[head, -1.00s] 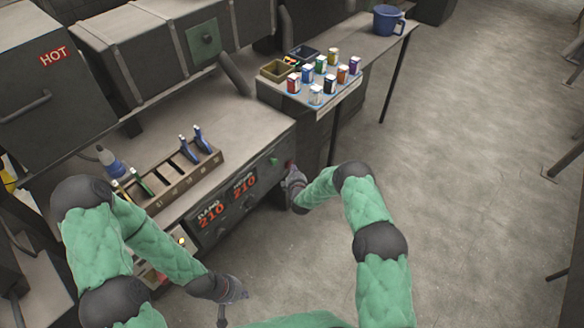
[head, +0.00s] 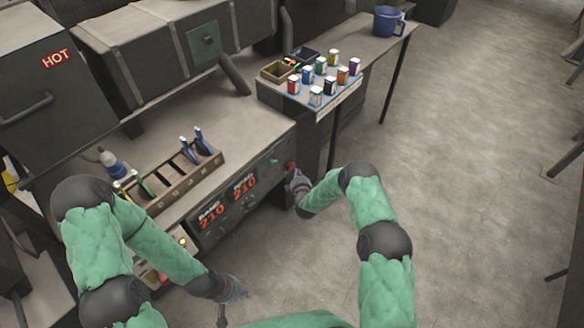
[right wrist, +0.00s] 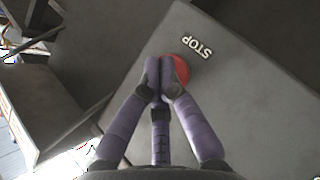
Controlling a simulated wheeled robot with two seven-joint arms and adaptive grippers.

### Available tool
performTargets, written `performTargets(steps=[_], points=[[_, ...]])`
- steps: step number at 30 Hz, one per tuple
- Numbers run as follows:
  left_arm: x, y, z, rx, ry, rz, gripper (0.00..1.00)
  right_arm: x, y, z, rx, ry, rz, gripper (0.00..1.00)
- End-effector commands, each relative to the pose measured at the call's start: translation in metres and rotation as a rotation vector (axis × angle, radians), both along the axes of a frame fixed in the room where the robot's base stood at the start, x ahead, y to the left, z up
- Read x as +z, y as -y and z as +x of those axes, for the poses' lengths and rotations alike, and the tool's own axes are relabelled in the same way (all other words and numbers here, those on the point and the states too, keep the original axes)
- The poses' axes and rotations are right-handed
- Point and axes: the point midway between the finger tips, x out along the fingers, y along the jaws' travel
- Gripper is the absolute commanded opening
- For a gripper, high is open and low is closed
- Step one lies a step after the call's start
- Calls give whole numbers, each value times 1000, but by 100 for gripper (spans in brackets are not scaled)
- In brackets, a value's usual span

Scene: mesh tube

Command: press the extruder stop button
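The red stop button (right wrist: 181,70) sits on a grey panel beside the white STOP label (right wrist: 197,48) in the right wrist view. My right gripper (right wrist: 160,66) has its fingers together and empty. Its tips overlap the button's left edge in that view; I cannot tell whether they touch it. In the head view the button (head: 290,167) is a small red spot at the right end of the control panel (head: 238,196), with my right gripper (head: 297,179) just beside it. My left gripper (head: 235,305) is open and empty, low in front of the bench.
A tool rack (head: 175,172) with pliers stands on the bench above the panel. A green button (head: 274,162) is left of the red one. Small colored bottles (head: 330,75) and a blue mug (head: 388,20) stand on the farther table.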

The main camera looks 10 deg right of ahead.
Motion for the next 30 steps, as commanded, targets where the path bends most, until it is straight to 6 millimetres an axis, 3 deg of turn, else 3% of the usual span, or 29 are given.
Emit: performTargets(steps=[11,30], points=[[1,0,0,0,0,0,0,0,2,-2,-1,0,0,0],[13,0,0,0,0,0,0,0,31,-40,-1,-1,1,0]])
